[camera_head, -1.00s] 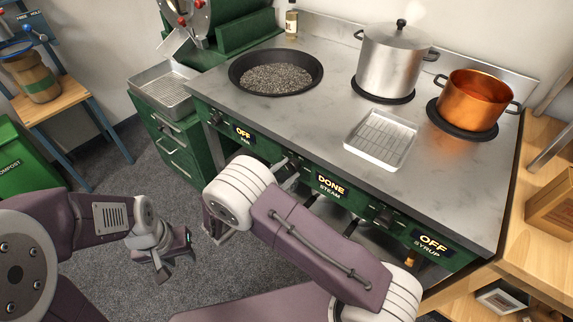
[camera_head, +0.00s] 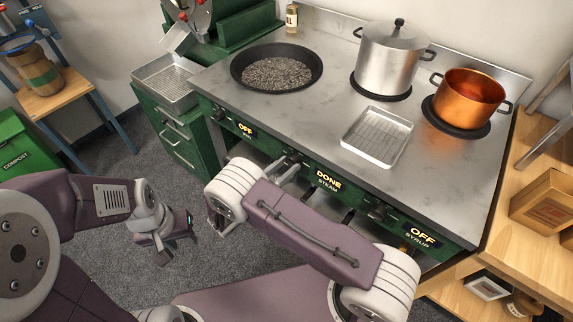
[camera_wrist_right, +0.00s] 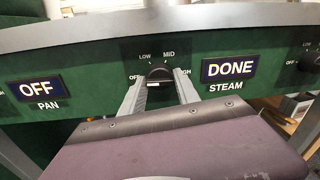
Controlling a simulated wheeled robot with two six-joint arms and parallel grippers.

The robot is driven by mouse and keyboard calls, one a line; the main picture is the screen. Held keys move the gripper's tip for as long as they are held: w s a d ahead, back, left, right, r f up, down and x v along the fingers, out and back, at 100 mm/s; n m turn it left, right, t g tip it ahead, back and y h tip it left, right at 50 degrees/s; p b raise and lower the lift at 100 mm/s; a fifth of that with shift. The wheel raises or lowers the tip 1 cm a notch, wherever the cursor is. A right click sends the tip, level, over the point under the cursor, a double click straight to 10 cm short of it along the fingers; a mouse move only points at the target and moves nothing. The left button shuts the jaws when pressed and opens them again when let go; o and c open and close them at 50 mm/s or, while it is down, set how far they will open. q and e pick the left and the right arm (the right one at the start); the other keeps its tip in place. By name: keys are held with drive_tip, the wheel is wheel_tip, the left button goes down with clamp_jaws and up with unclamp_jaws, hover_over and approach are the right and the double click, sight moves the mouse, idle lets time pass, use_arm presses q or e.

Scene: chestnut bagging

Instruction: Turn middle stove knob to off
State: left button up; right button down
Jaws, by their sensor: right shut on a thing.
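The middle stove knob (camera_wrist_right: 159,74) is a dark round knob on the green front panel, left of the DONE STEAM sign (camera_wrist_right: 230,69). Its dial is marked OFF, LOW, MID and HIGH. The knob's exact pointer setting is hard to read. My right gripper (camera_wrist_right: 160,90) has one finger on each side of the knob and is shut on it. In the head view my right gripper (camera_head: 287,168) is at the panel, partly hiding the knob. My left gripper (camera_head: 164,249) hangs over the floor, away from the stove; its jaw opening is unclear.
The pan knob (camera_head: 217,114) and syrup knob (camera_head: 378,211) flank the middle one; their signs read OFF. On the stovetop stand a black pan (camera_head: 318,72), a lidded steel pot (camera_head: 390,65), a wire-racked tray (camera_head: 378,138) and a copper pot (camera_head: 469,98).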

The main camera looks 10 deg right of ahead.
use_arm(q)
drive_tip(key=shift+r, duration=0.15)
use_arm(e)
drive_tip(key=shift+a+n, duration=0.1)
drive_tip(key=shift+n, duration=0.3)
drive_tip(key=c, duration=0.9)
unclamp_jaws()
drive_tip(key=shift+c, duration=0.2)
